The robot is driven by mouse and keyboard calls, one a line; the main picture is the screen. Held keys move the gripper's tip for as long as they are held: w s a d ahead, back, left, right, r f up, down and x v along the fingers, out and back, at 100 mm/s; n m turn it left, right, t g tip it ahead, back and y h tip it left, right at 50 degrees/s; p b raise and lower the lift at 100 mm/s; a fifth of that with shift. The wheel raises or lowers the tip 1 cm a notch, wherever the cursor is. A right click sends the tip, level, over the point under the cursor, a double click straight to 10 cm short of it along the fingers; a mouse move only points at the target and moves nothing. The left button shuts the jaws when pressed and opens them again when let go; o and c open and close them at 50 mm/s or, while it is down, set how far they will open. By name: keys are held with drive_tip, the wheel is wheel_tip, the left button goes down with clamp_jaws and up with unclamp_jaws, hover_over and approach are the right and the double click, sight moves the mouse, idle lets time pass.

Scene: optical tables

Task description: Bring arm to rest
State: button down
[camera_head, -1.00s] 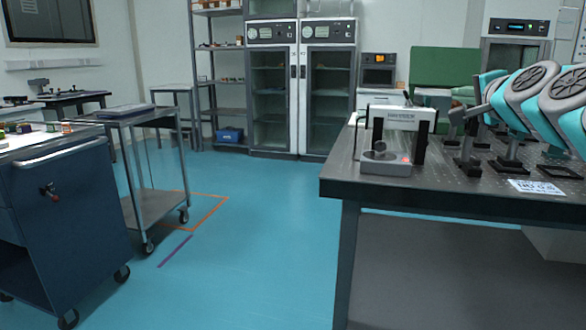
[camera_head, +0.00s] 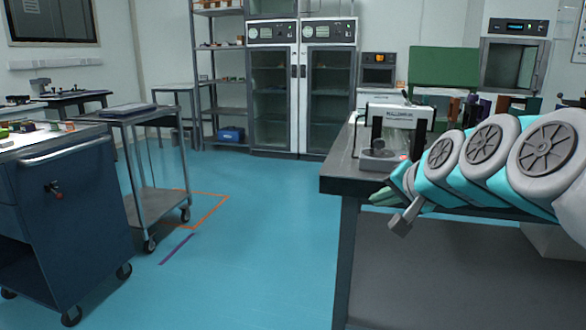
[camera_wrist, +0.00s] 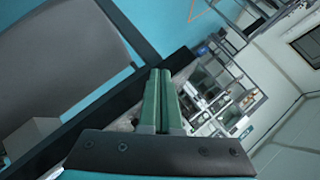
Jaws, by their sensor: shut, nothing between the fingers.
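My arm, with white and turquoise joints, reaches in from the right in the head view, in front of the optical table (camera_head: 335,172). My gripper (camera_head: 380,198) is at its left end, just in front of the table's near edge. Its green fingers point left. In the wrist view my gripper (camera_wrist: 163,78) has its two green fingers together, with nothing seen between them. My arm hides much of the tabletop and its front edge.
A white-framed device (camera_head: 398,115) stands on the table's left corner, close behind my gripper. A blue cart (camera_head: 75,215) and a grey trolley (camera_head: 165,205) stand at the left. Glass-door cabinets (camera_head: 300,90) are at the back. The turquoise floor (camera_head: 260,240) between is clear.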

drive_tip(key=s+a+f+n+g+h, duration=0.15)
drive_tip(key=s+f+g, duration=0.25)
drive_tip(key=s+f, duration=0.45)
drive_tip(key=s+a+f+n+g+y, duration=0.1)
drive_tip(key=s+a+f+n+g, duration=0.2)
drive_tip(key=s+f, duration=0.55)
drive_tip(key=s+d+f+n+g+h, duration=0.1)
drive_tip(key=s+f, duration=0.3)
drive_tip(key=s, duration=0.4)
drive_tip(key=s+d+f+n+g+h, duration=0.1)
drive_tip(key=s+f+g, duration=0.3)
drive_tip(key=s, duration=0.4)
drive_tip(key=shift+s+d+n, duration=0.35)
drive_tip(key=shift+n, duration=0.2)
drive_tip(key=shift+d+h, duration=0.1)
drive_tip(key=shift+h, duration=0.15)
